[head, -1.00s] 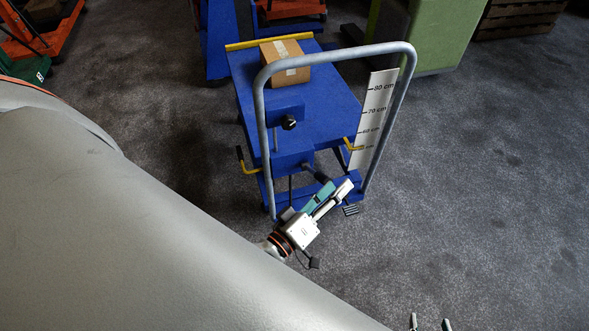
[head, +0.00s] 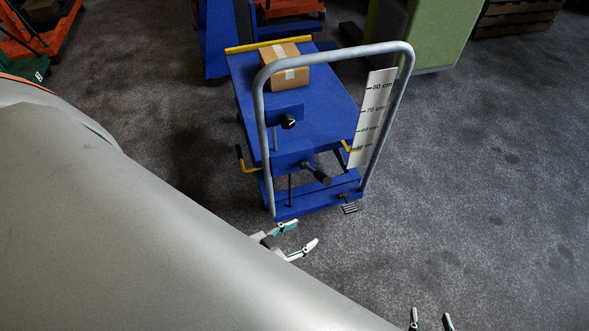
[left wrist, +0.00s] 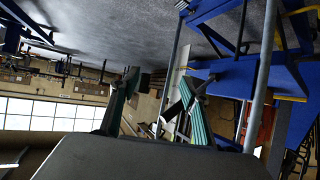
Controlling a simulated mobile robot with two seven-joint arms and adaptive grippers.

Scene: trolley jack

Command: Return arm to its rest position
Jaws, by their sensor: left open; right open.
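The blue trolley jack (head: 318,110) stands in the middle of the head view, with a grey push handle (head: 335,50). A cardboard box (head: 286,66) rests on its platform near the far yellow edge. My left gripper (head: 303,234) is open and empty in front of the trolley's near end, apart from it; my arm hides its base. In the left wrist view its two fingers (left wrist: 157,105) are spread, with the handle tube (left wrist: 262,75) and blue frame to the right. My right gripper (head: 431,320) is open and empty at the bottom edge.
A height scale board (head: 372,115) stands at the trolley's right side. A black lever (head: 317,173) and a small pedal (head: 349,208) are at its near end. A green cabinet (head: 430,40) stands behind right. Grey floor to the right is free.

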